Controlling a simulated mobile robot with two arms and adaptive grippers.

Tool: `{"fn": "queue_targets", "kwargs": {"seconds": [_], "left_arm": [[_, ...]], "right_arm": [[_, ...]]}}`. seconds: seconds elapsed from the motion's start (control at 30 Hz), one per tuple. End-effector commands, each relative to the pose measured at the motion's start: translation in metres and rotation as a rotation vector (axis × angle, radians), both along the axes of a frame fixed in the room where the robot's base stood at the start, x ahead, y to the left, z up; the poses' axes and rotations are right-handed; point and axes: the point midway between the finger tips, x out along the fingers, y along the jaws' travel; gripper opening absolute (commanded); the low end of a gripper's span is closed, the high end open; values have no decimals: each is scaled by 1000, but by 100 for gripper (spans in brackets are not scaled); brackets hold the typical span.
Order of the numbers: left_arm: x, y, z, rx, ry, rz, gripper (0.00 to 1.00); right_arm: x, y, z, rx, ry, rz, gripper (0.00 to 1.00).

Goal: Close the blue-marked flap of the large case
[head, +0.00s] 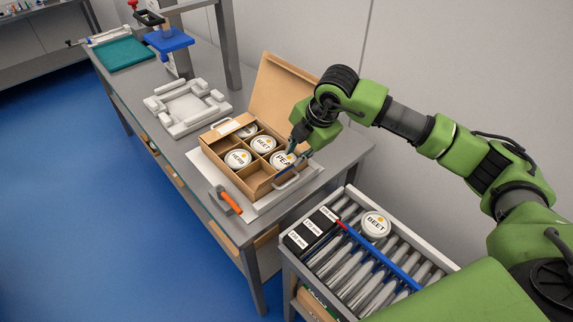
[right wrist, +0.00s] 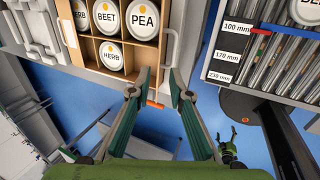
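The large case (head: 232,184) is a brown cardboard box with dividers on the workbench, and it also shows in the right wrist view (right wrist: 118,66). Its big lid flap (head: 283,95) stands open at the back. White-lidded tubs marked HERB (head: 237,160), BEET (head: 263,144) and PEA (head: 283,160) sit in its compartments. I cannot make out a clear blue mark on any flap. My right gripper (head: 298,152) is over the case's right side, near a grey handle (head: 287,180). In the right wrist view its fingers are apart with nothing between them. A small green and dark part there may be my left gripper (right wrist: 230,148).

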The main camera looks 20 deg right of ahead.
Motion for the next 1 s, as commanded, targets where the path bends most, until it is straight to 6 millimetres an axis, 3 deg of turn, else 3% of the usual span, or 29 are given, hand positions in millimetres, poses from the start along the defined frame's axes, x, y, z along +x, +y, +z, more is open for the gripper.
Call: {"fn": "queue_targets", "kwargs": {"seconds": [0.3,0.5,0.9,1.0], "left_arm": [[1,1,26,1,-3,0,78],[6,1,32,0,-11,0,78],[7,-1,33,-1,-11,1,78],[6,-2,33,-2,-11,1,78]], "right_arm": [[24,9,-60,1,3,-1,19],[33,13,-83,1,1,-1,19],[36,13,-91,0,0,0,19],[36,13,-91,0,0,0,0]]}}
